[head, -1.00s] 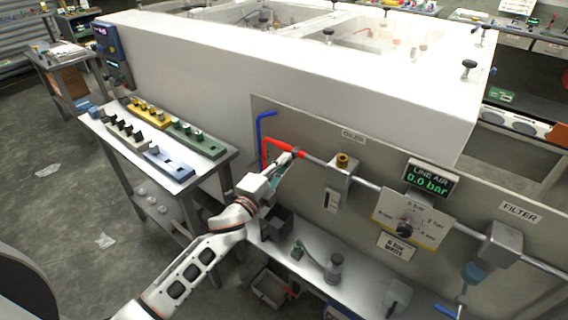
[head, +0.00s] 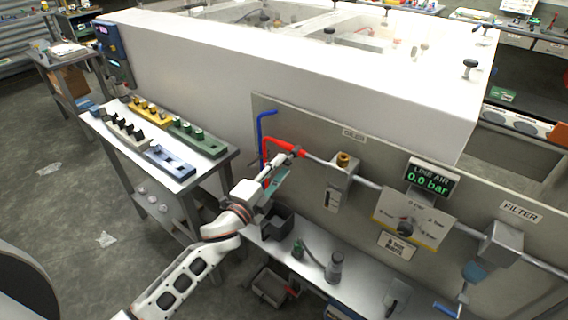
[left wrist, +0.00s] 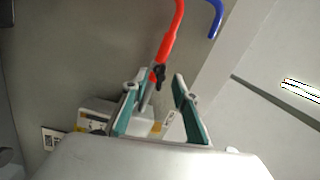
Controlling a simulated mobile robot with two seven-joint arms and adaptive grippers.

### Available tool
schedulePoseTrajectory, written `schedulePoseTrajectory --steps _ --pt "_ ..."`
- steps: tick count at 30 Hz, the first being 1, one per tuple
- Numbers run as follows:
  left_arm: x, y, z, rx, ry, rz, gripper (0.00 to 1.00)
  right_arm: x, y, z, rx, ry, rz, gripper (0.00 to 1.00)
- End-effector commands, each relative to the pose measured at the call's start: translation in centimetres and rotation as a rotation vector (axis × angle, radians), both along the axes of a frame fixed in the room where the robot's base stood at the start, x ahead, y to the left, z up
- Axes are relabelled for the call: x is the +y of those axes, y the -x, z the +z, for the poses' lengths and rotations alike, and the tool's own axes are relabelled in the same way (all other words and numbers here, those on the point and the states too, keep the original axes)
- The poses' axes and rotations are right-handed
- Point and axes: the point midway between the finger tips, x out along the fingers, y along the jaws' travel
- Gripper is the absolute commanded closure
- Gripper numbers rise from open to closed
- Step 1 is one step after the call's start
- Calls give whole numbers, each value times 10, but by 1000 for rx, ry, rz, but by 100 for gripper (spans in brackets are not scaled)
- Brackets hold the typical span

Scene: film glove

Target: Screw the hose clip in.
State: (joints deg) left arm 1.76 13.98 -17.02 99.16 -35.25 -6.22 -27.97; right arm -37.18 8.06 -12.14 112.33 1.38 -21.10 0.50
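A red hose (head: 284,145) bends along the upright panel and meets a metal pipe (head: 318,161). A small dark clip (head: 298,152) sits around the hose near that end. In the left wrist view the red hose (left wrist: 168,40), the dark clip (left wrist: 158,74) and the pipe below it show beyond my fingers. My left gripper (head: 283,168) is just below the hose end. In the left wrist view its two teal-lined fingers (left wrist: 160,98) stand apart, so it is open. The clip lies past the fingertips, not visibly gripped. My right gripper is not in view.
A blue hose (head: 261,135) hangs left of the red one. The oiler block (head: 342,170), regulator plate (head: 412,218) and filter (head: 500,245) line the pipe to the right. A bench shelf (head: 315,265) with loose parts lies below; a side table (head: 190,185) stands left.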

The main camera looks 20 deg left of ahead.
Motion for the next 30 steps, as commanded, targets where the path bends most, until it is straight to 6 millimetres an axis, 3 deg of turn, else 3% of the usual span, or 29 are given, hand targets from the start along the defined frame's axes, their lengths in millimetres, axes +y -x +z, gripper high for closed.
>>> schedulePoseTrajectory --steps 6,13,19,30 --pt "12 44 -4 4 -2 1 72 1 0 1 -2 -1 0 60" --pt "20 77 -5 2 -1 1 72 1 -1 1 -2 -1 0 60" --pt "23 88 -6 2 -1 1 72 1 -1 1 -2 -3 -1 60" --pt "27 88 -6 -2 5 2 72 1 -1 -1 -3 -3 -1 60"
